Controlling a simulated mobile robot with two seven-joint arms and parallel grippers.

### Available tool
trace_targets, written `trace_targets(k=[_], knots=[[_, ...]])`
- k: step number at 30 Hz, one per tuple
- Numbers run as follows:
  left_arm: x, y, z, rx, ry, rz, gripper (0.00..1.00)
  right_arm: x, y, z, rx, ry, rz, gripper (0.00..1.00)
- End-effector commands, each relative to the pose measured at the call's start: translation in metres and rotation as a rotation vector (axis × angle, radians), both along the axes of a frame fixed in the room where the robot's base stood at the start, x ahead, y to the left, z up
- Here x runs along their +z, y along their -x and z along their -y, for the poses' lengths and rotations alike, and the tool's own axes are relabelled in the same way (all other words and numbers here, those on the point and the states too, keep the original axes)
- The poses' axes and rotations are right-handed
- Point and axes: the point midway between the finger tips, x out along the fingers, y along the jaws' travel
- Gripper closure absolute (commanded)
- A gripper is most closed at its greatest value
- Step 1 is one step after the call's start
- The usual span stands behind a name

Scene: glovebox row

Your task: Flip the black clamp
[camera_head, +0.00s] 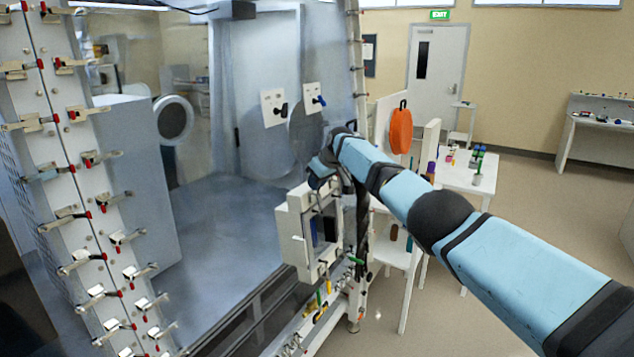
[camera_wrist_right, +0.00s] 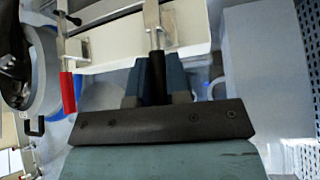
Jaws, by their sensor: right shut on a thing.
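The black clamp's black handle (camera_wrist_right: 157,72) stands between the two blue fingers of my right gripper (camera_wrist_right: 156,84) in the right wrist view. The gripper is shut on it. The clamp's metal lever and bracket (camera_wrist_right: 153,22) show beyond the handle, against a pale rail. In the head view my right gripper (camera_head: 318,173) is at the upper edge of a white box-like frame (camera_head: 291,233). The arm hides the black clamp there. My left gripper is in neither view.
A clamp with a red handle (camera_wrist_right: 68,92) hangs left of the held handle. Several red-tipped clamps line the left post (camera_head: 75,190). Green, yellow and red handles (camera_head: 318,298) sit along the lower rail. A white table (camera_head: 460,179) stands behind my right arm.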

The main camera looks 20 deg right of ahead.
Motion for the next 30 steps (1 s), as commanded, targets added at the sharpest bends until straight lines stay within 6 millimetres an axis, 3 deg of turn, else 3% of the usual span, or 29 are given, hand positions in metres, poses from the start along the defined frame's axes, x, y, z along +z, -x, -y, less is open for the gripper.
trace_targets(k=[8, 9, 12, 23, 30], knots=[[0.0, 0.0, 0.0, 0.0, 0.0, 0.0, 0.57, -0.003, 0.001, -0.001, 0.001, 0.002, -0.006, 1.0], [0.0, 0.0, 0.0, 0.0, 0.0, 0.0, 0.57, -0.003, 0.001, -0.001, 0.001, 0.002, -0.006, 0.8], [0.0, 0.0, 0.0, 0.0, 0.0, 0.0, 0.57, -0.003, 0.001, 0.0, 0.001, 0.002, -0.005, 0.59], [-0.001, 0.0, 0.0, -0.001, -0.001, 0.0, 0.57, 0.001, 0.001, 0.001, 0.0, 0.0, -0.002, 0.59], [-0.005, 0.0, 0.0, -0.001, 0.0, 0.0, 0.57, 0.017, 0.011, 0.005, 0.003, 0.0, 0.001, 0.59]])
